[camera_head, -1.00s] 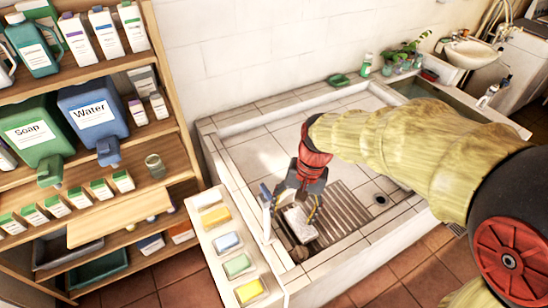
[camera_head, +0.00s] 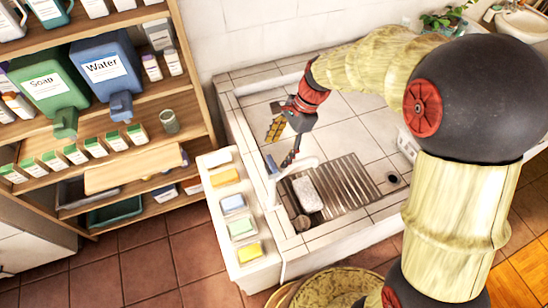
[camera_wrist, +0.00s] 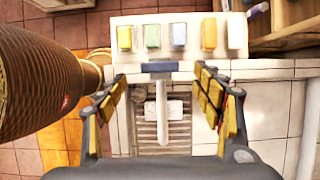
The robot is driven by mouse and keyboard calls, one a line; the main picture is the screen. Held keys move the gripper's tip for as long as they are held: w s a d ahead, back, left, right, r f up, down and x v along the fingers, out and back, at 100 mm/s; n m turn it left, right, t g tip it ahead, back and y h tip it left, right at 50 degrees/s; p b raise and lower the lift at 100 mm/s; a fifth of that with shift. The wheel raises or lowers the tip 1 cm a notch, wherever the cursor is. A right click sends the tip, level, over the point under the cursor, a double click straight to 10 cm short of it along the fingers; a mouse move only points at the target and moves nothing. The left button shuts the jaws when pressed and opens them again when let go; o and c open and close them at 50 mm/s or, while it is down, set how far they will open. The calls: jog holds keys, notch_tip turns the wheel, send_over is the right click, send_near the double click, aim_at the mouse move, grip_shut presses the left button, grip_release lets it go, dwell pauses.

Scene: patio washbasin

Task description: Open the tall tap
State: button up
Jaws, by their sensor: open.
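The tall tap is white with a blue lever (camera_head: 271,163). It stands at the basin's front left edge, its white spout (camera_head: 298,167) reaching out over the basin. In the wrist view the blue lever (camera_wrist: 160,67) is in the middle, with the spout (camera_wrist: 161,100) running down from it. My gripper (camera_head: 282,145) is open and empty, close to the tap in the head view. In the wrist view my gripper (camera_wrist: 162,77) has one finger on each side of the lever, with gaps between. I cannot tell the exact height difference.
A white block (camera_head: 306,194) lies on the ribbed drain board (camera_head: 345,187) below. A white ledge (camera_head: 247,272) with several coloured soaps or sponges stands left of the tap. A wooden shelf (camera_head: 205,80) holds bottles. A wicker basket (camera_head: 340,282) is in front.

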aim_at(272, 162)
jog(key=shift+x, duration=2.6)
jog(key=c, duration=0.3)
jog(key=c, duration=0.8)
jog(key=shift+c, duration=0.3)
